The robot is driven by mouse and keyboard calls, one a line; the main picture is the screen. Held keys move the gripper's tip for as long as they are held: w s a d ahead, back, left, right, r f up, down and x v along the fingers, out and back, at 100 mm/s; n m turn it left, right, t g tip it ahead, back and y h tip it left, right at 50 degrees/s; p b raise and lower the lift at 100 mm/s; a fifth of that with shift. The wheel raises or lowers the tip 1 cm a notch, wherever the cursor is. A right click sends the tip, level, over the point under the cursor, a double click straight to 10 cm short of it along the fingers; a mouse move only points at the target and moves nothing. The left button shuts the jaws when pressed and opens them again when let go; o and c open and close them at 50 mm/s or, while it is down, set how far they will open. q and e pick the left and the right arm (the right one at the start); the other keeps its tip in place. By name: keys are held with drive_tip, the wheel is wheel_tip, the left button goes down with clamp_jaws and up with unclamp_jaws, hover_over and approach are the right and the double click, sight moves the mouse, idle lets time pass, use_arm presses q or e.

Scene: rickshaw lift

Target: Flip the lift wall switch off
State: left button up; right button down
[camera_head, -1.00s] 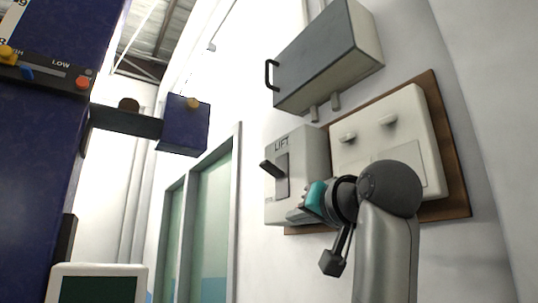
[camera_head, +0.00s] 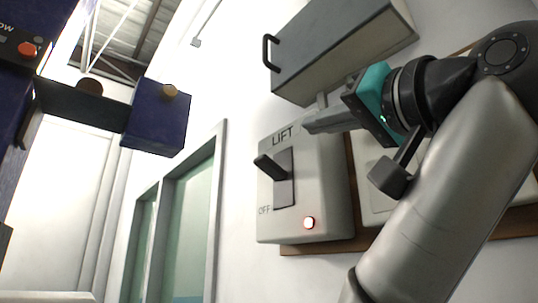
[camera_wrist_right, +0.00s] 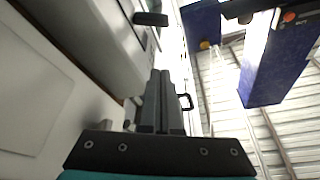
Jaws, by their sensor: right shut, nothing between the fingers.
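The lift switch box (camera_head: 330,205) is a pale grey box on the wall, marked LIFT at its top. Its dark lever (camera_head: 270,167) sticks out to the left and slightly up from a grey plate. My left gripper is out of view.
A grey cabinet (camera_head: 340,55) with a black handle hangs just above my right gripper. A pale panel (camera_wrist_right: 35,95) on a brown board is beside the switch box. Blue machinery (camera_head: 155,118) stands at left, with a green-paned door frame (camera_head: 185,220) behind.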

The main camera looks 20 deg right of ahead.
sight(281, 132)
drive_tip(key=p+x, duration=0.4)
drive_tip(key=x, duration=0.6)
drive_tip(key=shift+w+r+p, duration=0.1)
drive_tip(key=shift+w+p, duration=0.05)
drive_tip(key=shift+p, duration=0.2)
drive_tip(key=shift+s+a+f, duration=0.15)
drive_tip(key=shift+a+f, duration=0.05)
drive_tip(key=shift+f, duration=0.4)
drive_tip(key=shift+s+a+f, duration=0.1)
drive_tip(key=shift+a+f, duration=0.1)
drive_tip(key=shift+f, duration=0.4)
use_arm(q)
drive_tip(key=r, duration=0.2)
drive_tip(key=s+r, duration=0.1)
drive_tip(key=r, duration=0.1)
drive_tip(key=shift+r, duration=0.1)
use_arm(e)
drive_tip(key=shift+s+a+f, duration=0.2)
drive_tip(key=shift+a+f, duration=0.15)
drive_tip(key=shift+f, duration=0.4)
